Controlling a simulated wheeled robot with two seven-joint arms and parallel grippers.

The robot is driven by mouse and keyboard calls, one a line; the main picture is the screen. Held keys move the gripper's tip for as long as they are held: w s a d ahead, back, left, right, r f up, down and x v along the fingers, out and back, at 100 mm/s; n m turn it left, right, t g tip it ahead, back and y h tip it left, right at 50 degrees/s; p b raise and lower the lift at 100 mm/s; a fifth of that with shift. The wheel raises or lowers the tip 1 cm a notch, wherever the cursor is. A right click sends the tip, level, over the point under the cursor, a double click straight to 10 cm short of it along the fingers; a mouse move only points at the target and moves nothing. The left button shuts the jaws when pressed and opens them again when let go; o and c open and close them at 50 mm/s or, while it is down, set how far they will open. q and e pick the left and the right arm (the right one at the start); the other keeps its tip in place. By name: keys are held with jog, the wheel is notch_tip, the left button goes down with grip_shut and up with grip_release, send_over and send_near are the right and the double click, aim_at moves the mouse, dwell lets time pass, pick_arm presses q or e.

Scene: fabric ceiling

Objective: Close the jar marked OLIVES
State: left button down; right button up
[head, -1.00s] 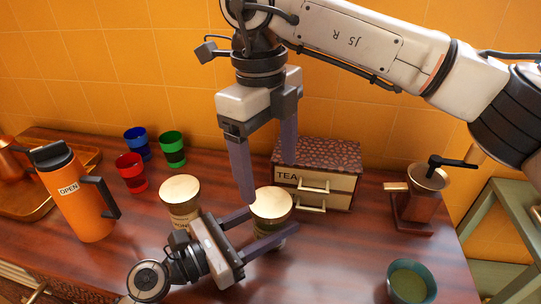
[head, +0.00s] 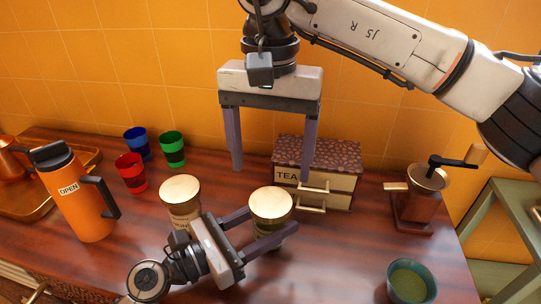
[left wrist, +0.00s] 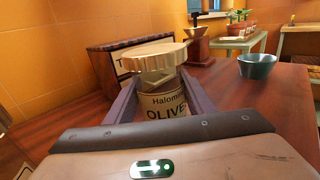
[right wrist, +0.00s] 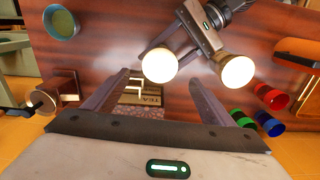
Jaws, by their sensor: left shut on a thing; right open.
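The OLIVES jar (left wrist: 165,103) stands upright between my left gripper's fingers in the left wrist view, its label facing that camera. A gold scalloped lid (left wrist: 155,57) sits on its top and looks slightly tilted there; I cannot tell whether it is seated. The lid also shows in the head view (head: 271,203) and the right wrist view (right wrist: 159,65). My left gripper (head: 268,226) is shut on the jar's body, low over the table. My right gripper (head: 271,172) is open and empty above the jar, fingers pointing down.
A second gold-lidded jar (head: 180,190) stands just left of the held jar. A TEA drawer box (head: 315,178) is behind. An orange OPEN mug (head: 80,205) and coloured cups (head: 131,172) are left. A grinder (head: 415,205) and teal bowl (head: 409,283) are right.

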aim_at(271, 201)
jog(key=shift+n, duration=0.4)
jog(key=shift+f, duration=4)
